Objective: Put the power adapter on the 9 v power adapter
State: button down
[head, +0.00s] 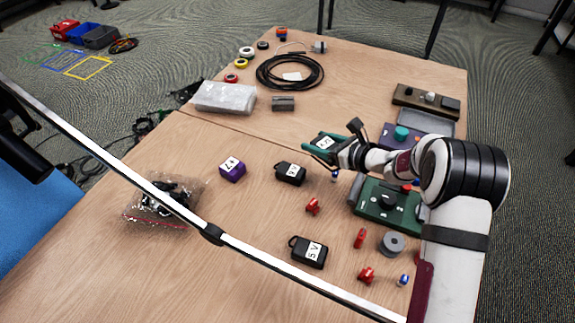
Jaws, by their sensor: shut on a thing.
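My gripper (338,149) is shut on a teal-edged power adapter (325,143) with a white label and holds it above the table. The label's text is too small to read, and the gripper hides part of the adapter. A black adapter (290,173) with a white label lies on the table, left of and below the gripper in the picture. A purple adapter (232,170) with a white label lies further left. Another black adapter (309,252), its label seeming to read 5 V, lies nearer the front. I cannot tell surely which one is marked 9 V.
A green box (377,218) with a black knob stands right of the adapters. Small red parts (313,205) lie between. A clear bag (165,200) lies at left. A coiled black cable (262,76) and a wrapped packet (223,97) lie further back.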

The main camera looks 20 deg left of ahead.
send_over(284, 164)
jog(key=f, duration=0.5)
jog(key=shift+d+f, duration=0.2)
jog(key=shift+d, duration=0.1)
jog(key=shift+a+f, duration=0.15)
jog(key=shift+f, duration=0.95)
jog(key=shift+a+f, duration=0.1)
jog(key=shift+f, duration=0.95)
jog(key=shift+f, duration=0.1)
jog(key=shift+c, duration=0.4)
grip_release()
